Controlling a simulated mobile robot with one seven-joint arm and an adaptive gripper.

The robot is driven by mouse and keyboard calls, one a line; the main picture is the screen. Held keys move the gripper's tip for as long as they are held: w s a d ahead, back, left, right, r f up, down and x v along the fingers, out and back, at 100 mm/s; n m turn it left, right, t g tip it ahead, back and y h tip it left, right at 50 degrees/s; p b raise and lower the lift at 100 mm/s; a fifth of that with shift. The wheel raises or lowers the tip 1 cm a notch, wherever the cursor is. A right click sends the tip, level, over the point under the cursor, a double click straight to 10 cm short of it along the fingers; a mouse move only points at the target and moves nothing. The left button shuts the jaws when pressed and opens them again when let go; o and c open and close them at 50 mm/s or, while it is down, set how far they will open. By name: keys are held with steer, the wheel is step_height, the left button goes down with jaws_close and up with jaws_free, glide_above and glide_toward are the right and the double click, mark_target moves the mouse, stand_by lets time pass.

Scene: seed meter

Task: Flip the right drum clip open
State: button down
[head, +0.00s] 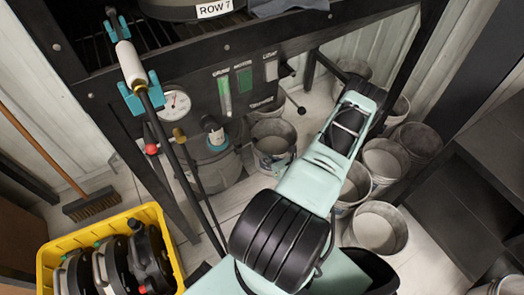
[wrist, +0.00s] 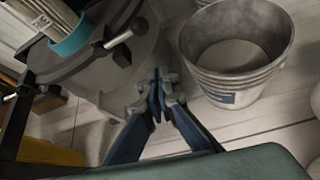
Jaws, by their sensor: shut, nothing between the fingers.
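My gripper (wrist: 156,98) is in the lower middle of the wrist view. Its blue fingers are together with nothing between them. The grey drum of the seed meter (wrist: 105,75) fills the upper left of that view, just beyond and left of the fingertips, with no clear contact. A metal clip-like lever with a rounded end (wrist: 125,33) sticks out on the drum's upper right; I cannot tell surely whether it is the right drum clip or whether it is open. In the head view the drum (head: 213,165) stands under the machine frame, and my arm hides the gripper there.
In the head view, several buckets (head: 377,228) stand around my arm. A yellow crate (head: 172,240) with spare units and a broom (head: 88,203) are at left. The dark frame (head: 230,60) overhangs the drum.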

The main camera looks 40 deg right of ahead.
steer(key=v, duration=0.2)
steer(key=a+v, duration=0.1)
steer(key=v, duration=0.1)
steer(key=shift+s+p, duration=0.1)
steer(key=shift+p, duration=0.25)
